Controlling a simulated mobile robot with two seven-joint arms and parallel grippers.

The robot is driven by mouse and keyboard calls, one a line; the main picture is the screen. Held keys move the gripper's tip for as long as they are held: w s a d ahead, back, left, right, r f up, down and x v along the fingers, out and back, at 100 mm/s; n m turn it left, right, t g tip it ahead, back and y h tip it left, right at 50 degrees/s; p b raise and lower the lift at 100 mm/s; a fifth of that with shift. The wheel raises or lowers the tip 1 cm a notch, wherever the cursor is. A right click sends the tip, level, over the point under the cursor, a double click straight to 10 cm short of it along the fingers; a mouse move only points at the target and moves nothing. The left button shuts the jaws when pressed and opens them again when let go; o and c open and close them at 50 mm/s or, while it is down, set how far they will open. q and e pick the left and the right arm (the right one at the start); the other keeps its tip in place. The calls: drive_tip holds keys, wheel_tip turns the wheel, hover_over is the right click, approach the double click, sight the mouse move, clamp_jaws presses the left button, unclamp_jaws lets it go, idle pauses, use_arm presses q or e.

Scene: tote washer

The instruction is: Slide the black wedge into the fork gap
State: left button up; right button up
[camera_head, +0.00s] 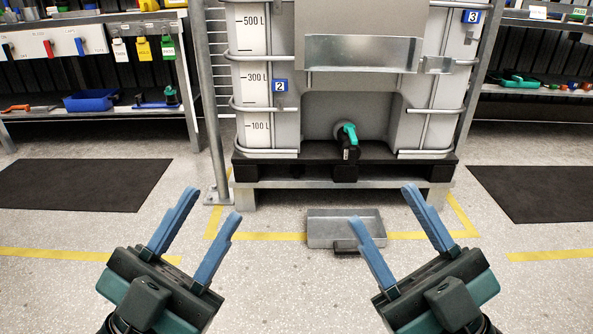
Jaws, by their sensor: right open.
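The black pallet (346,156) under the big tank has fork gaps between its blocks, one at left (293,172) and one at right (394,172). A small black piece (345,246) sits at the front edge of a grey metal tray on the floor. I cannot tell whether it is the wedge or the tray's handle; no other clear wedge shows. My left gripper (212,203) is open and empty, left of the tray. My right gripper (383,204) is open and empty, its left finger overlapping the tray's right end in view. Both point toward the pallet.
A ladder (216,100) stands left of the tank. A black valve with a teal handle (348,140) juts out over the pallet. Dark mats lie left (85,185) and right (540,192).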

use_arm(q)
wheel_tip(320, 180, down, 8)
drive_tip(key=n+g+y+p, duration=0.2)
drive_tip(key=n+y+p, duration=0.3)
drive_tip(key=n+y, duration=0.2)
drive_tip(key=shift+s+d+r+p, duration=0.2)
drive_tip(key=shift+s+d+p, duration=0.1)
drive_tip(key=shift+s+d, duration=0.05)
use_arm(e)
wheel_tip(320, 180, down, 8)
drive_tip(key=m+g+h, duration=0.2)
drive_tip(key=m+h, duration=0.5)
drive_tip(key=shift+s+a+r, duration=0.2)
drive_tip(key=shift+s+a, duration=0.15)
drive_tip(key=shift+c, duration=0.6)
